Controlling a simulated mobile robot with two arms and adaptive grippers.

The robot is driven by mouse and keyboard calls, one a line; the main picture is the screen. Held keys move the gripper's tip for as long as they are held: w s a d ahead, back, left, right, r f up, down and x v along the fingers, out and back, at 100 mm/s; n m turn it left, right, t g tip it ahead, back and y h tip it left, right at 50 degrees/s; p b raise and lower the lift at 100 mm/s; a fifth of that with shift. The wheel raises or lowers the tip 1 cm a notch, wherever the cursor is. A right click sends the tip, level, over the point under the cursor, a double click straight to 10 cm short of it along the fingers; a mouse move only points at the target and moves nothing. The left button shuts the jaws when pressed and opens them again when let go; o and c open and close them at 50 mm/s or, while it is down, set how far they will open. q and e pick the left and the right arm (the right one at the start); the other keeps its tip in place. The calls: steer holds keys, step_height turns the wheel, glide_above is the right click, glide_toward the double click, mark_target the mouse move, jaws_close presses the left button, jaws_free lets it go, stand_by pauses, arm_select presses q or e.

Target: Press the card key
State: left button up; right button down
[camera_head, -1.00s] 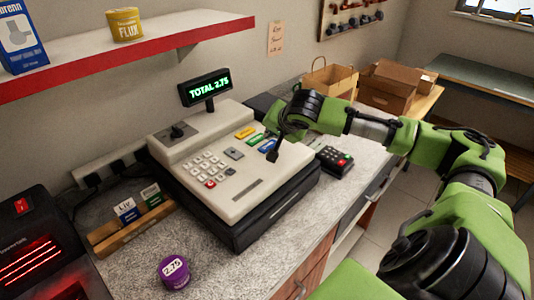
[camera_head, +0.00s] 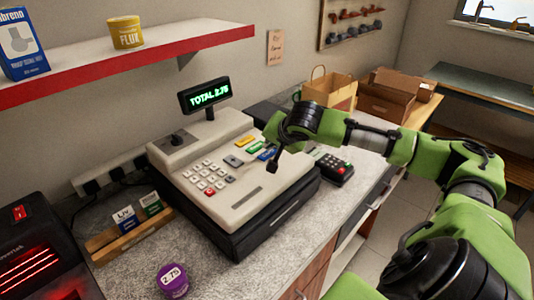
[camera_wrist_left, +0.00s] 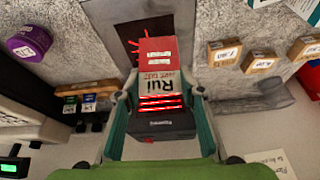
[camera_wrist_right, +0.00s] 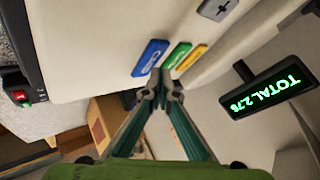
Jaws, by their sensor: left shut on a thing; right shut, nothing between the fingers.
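The cash register (camera_head: 250,205) stands on the counter with a yellow key (camera_head: 245,141), a green key (camera_head: 256,147) and a partly hidden blue key (camera_head: 267,154) at its upper right. In the right wrist view the blue key (camera_wrist_right: 150,57) bears a word starting with C; the rest is hard to read. The green key (camera_wrist_right: 177,55) and yellow key (camera_wrist_right: 191,58) lie beside it. My right gripper (camera_wrist_right: 160,88) is shut and empty, its tips close to these keys; contact cannot be told.
A card terminal (camera_head: 333,168) stands right of the register. Paper bag (camera_head: 330,90) and cardboard boxes (camera_head: 385,103) stand behind my right arm.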

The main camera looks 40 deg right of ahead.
mark_target(270, 154)
stand_by(0.5)
arm_select(q)
steer(key=shift+f, duration=0.15)
arm_select(e)
steer(key=shift+f, duration=0.55)
arm_select(q)
steer(key=shift+r+p, duration=0.4)
steer(key=shift+r, duration=0.15)
arm_select(e)
steer(key=shift+r, duration=0.55)
arm_select(q)
steer(key=shift+r, duration=0.1)
arm_select(e)
steer(key=shift+r, duration=0.15)
